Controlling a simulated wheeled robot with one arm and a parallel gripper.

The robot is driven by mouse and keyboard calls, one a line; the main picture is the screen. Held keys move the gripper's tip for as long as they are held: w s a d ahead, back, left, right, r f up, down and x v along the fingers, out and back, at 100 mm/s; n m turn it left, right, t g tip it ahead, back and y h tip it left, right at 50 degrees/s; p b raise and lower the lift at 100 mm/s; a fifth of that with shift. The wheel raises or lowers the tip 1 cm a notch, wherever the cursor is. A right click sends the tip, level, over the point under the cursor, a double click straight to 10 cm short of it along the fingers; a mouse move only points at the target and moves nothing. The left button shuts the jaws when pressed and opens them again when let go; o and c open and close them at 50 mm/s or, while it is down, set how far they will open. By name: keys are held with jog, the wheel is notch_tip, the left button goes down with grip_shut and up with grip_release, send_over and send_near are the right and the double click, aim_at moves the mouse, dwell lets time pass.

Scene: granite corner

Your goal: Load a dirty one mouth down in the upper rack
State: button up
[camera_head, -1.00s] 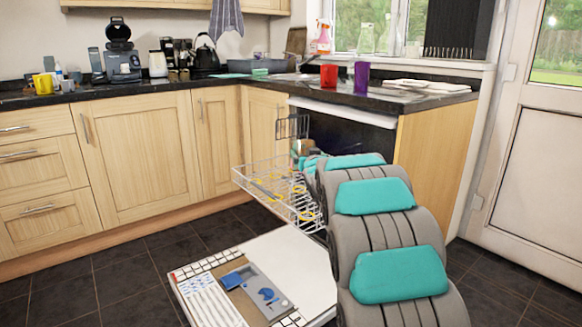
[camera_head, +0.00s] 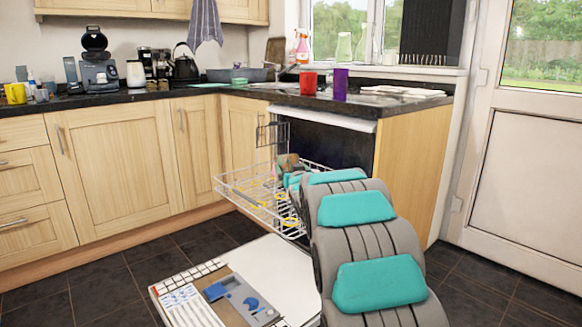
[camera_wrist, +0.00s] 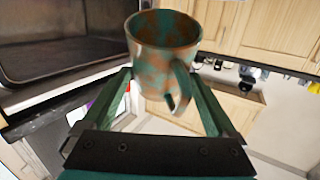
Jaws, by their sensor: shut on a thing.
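A teal mug with brown stains (camera_wrist: 164,50) is between the fingers of my gripper (camera_wrist: 160,85) in the wrist view. My gripper is shut on it. The wrist picture appears upside down, so the mug's mouth, at the picture's top, faces roughly downward. Its handle faces the camera. In the head view the brownish mug (camera_head: 287,161) shows small at the far end of my arm, above the back of the pulled-out upper rack (camera_head: 238,193). My arm hides part of the rack and most of the gripper there. The open dishwasher (camera_head: 335,142) is behind.
The lowered dishwasher door (camera_head: 275,262) lies below the rack. A red cup (camera_head: 308,82) and a purple cup (camera_head: 340,84) stand on the worktop (camera_head: 370,103) above. A wooden end panel (camera_head: 412,165) is right of the opening. Dark floor is clear at left.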

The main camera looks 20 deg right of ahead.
jog(key=shift+f+b, duration=2.5)
jog(key=shift+f, duration=3.6)
jog(key=o, duration=1.3)
jog(key=shift+o, duration=0.2)
jog(key=shift+s, duration=0.15)
jog(key=shift+s+a+r, duration=0.1)
jog(key=shift+s+a, duration=0.15)
jog(key=shift+s, duration=1)
jog(key=shift+s+a+r, duration=0.1)
jog(key=shift+s+a, duration=0.1)
jog(key=shift+s, duration=1)
jog(key=shift+s+a, duration=0.25)
jog(key=shift+s, duration=1)
